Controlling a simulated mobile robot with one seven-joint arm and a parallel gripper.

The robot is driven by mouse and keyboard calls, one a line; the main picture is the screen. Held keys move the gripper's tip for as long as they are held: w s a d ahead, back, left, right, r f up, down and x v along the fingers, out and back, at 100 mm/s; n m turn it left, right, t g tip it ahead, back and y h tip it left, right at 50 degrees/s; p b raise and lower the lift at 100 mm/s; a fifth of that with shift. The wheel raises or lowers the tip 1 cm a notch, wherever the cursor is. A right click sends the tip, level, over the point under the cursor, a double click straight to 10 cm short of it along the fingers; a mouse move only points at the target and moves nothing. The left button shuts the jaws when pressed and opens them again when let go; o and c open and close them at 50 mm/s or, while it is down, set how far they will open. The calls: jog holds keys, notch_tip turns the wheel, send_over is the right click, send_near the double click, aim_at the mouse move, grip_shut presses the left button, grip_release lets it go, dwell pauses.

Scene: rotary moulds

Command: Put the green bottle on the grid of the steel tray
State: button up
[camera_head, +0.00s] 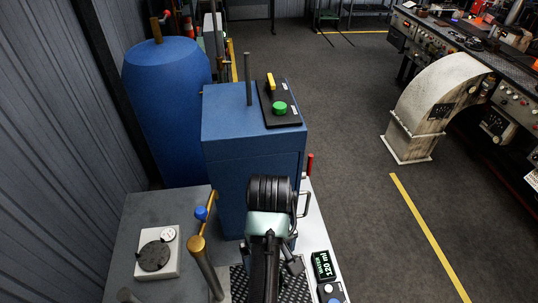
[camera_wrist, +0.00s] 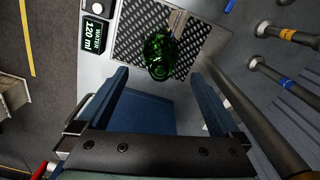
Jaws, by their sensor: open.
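The green bottle (camera_wrist: 160,55) shows in the wrist view, seen from above over the dark perforated grid (camera_wrist: 132,40) of the steel tray (camera_wrist: 104,68). It looks upright on the grid, though its base is hidden. My gripper (camera_wrist: 158,76) is open, with its two blue fingers wide apart. The bottle is just past the fingertips, roughly centred between them, with a clear gap on both sides. In the head view the bottle is hidden behind my arm; part of the grid (camera_head: 238,284) shows at the bottom.
A display reading "WATER 120 ml" (camera_wrist: 94,34) sits beside the grid. A blue machine housing (camera_head: 252,145) with a green button (camera_head: 280,108) stands behind my gripper. A brass-topped post (camera_head: 197,246) rises on the left, near a grey bench with a round dial (camera_head: 154,256).

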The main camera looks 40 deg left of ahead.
jog(key=shift+r+p, duration=0.75)
jog(key=shift+r, duration=0.25)
jog(key=w+d+r+m+t+y, duration=0.1)
jog(key=w+r+m+t+y, duration=0.3)
jog(key=w+r+t, duration=0.9)
jog(key=w+d+r+m+t, duration=0.1)
jog(key=w+d+r, duration=0.15)
jog(key=r, duration=0.75)
jog(key=w+d+r+m, duration=0.1)
jog(key=w+d+r, duration=0.15)
jog(key=r, duration=0.65)
jog(key=s+d+r+m+t+h, duration=0.1)
jog(key=s+d+r+t, duration=0.3)
jog(key=r, duration=0.5)
jog(key=s+d+r+m+t+h, duration=0.2)
jog(key=s+d+r+t, duration=0.3)
jog(key=r, duration=0.5)
jog(key=s+d+r+m+t+h, duration=0.1)
jog(key=s+d+r+m+t, duration=0.2)
jog(key=r, duration=0.7)
jog(key=s+d+t, duration=0.1)
jog(key=s+d, duration=0.1)
jog(key=s, duration=0.1)
jog(key=shift+s+m, duration=0.25)
jog(key=shift+m, duration=0.05)
